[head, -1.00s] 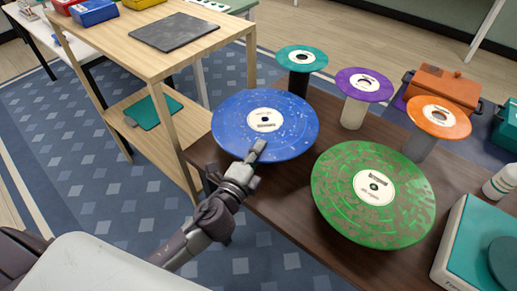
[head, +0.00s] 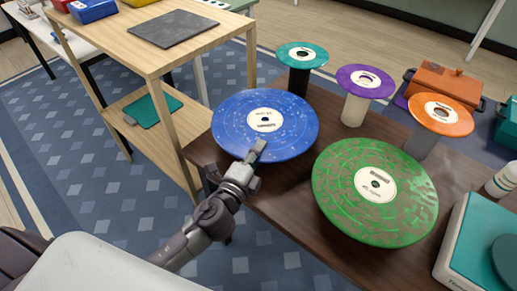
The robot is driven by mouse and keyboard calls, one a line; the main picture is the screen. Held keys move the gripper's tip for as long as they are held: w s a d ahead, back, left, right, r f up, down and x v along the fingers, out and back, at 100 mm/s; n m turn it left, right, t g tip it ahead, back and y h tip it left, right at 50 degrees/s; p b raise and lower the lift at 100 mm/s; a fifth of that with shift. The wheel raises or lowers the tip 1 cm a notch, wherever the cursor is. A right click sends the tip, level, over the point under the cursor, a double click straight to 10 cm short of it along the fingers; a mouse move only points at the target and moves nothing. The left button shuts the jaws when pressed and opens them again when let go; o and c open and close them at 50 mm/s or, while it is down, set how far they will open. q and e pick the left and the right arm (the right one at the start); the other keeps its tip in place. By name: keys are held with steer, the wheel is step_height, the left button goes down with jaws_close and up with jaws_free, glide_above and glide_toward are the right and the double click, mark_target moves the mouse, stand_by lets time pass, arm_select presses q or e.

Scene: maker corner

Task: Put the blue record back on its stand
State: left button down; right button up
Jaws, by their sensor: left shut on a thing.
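The blue record (head: 240,125), speckled and with a white label, is at the left end of the dark table (head: 281,205). My left gripper (head: 256,151) is shut on the blue record at its near side, its fingertips reaching over the disc toward the label. The blue record hides whatever is under it, so I cannot tell whether it rests on a stand. A green record (head: 400,220) with brown blotches lies to the right, its support also hidden. My right gripper is not in view.
Behind stand a small teal record (head: 302,50) on a black post, a purple one (head: 347,76) on a pale post and an orange one (head: 457,126) on a grey post. A teal and white box (head: 475,235) is at the right. A wooden shelf unit (head: 182,130) stands left.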

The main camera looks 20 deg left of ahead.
arm_select(q)
steer(key=c, duration=1.2)
jaws_free()
steer(key=shift+s+a+f, duration=0.1)
steer(key=shift+s+a, duration=0.15)
steer(key=shift+s, duration=1.75)
steer(key=shift+s+a+r, duration=0.1)
steer(key=shift+s+a, duration=0.1)
steer(key=shift+s, duration=1.8)
steer(key=shift+s+a+f, duration=0.1)
steer(key=shift+s+a, duration=0.15)
steer(key=shift+s, duration=1.75)
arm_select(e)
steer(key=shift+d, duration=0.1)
